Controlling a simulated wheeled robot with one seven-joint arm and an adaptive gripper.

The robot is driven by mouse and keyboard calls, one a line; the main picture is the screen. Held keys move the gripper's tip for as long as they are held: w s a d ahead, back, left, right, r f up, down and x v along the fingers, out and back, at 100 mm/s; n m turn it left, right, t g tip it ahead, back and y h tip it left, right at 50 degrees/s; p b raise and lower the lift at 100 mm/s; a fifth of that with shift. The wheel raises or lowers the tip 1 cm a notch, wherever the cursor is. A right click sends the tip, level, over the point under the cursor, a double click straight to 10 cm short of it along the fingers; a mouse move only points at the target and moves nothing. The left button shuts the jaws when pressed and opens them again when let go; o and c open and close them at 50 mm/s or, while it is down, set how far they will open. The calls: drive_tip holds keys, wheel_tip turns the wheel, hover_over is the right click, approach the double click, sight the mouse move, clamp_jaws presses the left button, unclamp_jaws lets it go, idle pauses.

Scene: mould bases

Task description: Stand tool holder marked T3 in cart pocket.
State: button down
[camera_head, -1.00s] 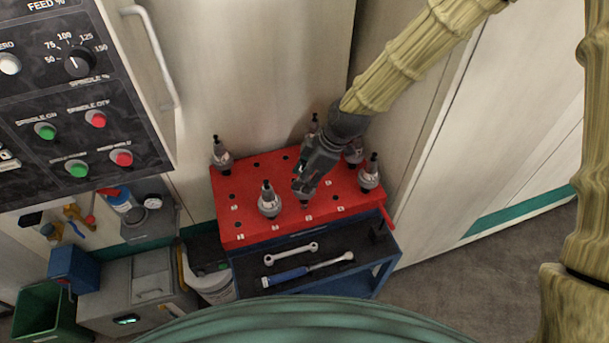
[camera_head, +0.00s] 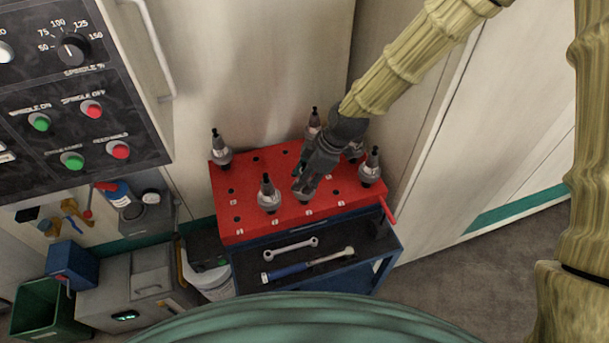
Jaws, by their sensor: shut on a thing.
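The cart (camera_head: 243,232) has a red top with rows of dark pockets and small white labels along its front edge. Several tool holders stand upright in it: one at the back left (camera_head: 221,150), one at the front (camera_head: 268,194), one at the right (camera_head: 371,167), and others at the back, partly behind my arm. My gripper (camera_head: 303,190) points down at the front middle of the red top. It is shut on a tool holder (camera_head: 305,196), which is mostly hidden by the fingers. I cannot read any T3 mark or tell whether the holder is seated.
A shelf below the red top holds a wrench (camera_head: 291,249) and a blue-handled tool (camera_head: 307,264). A red handle (camera_head: 387,210) sticks out at the cart's right. A control panel (camera_head: 75,90) is at the upper left. Grey floor is open at the right.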

drive_tip(key=shift+f, duration=0.25)
idle(0.5)
drive_tip(key=c, duration=0.9)
unclamp_jaws()
drive_tip(key=shift+o, duration=0.2)
drive_tip(key=v, duration=1.2)
